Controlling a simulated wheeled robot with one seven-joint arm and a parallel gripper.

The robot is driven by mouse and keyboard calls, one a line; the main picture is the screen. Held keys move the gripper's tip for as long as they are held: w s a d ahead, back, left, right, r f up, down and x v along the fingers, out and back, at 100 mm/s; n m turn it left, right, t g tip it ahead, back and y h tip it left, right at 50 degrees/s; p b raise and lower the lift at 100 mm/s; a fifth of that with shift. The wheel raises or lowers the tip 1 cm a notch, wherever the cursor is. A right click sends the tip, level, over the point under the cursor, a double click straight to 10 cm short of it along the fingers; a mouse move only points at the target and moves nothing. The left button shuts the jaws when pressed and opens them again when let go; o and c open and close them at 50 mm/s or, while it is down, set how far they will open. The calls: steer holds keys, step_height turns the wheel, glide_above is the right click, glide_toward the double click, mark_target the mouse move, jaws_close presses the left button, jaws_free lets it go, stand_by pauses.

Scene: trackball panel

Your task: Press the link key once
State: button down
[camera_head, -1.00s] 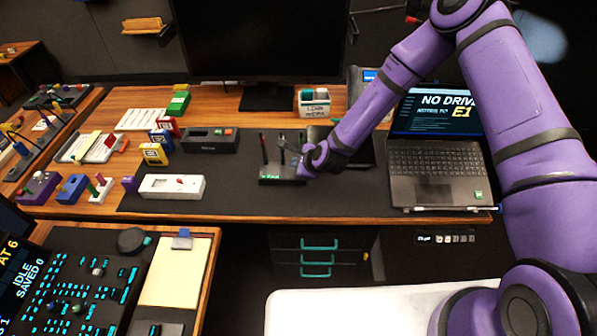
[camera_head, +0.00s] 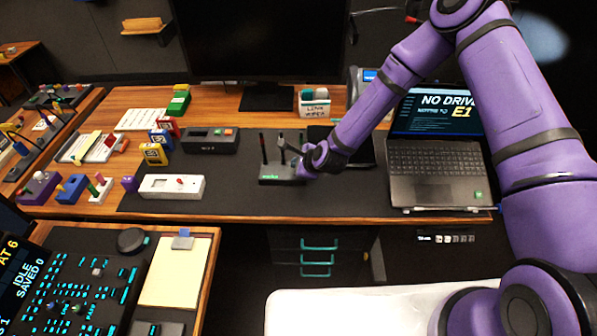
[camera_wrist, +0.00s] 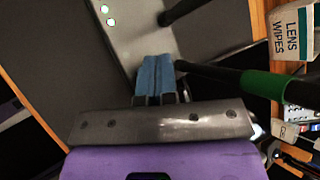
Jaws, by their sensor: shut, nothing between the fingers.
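A dark grey box with two upright black antennas (camera_head: 268,172) stands on the desk mat, with small green lettering on its front. Its grey top also shows in the wrist view (camera_wrist: 130,30), with two small round lit spots. My gripper (camera_wrist: 155,62) is shut and empty, its blue fingertips over the box's top between the antenna bases. I cannot tell if they touch it. No key marked link can be made out; the surface under the fingertips is hidden. In the head view my purple wrist covers the box's right end.
One antenna with a green band (camera_wrist: 265,86) runs close to the right of my fingers. A lens wipes box (camera_head: 313,103) stands behind, an open laptop (camera_head: 437,172) to the right. A white box (camera_head: 172,187) and a black device (camera_head: 210,140) lie to the left.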

steer(key=shift+f, duration=0.15)
steer(key=shift+f, duration=0.25)
steer(key=shift+f, duration=0.4)
stand_by(0.9)
steer(key=shift+r, duration=0.85)
steer(key=shift+r, duration=2.5)
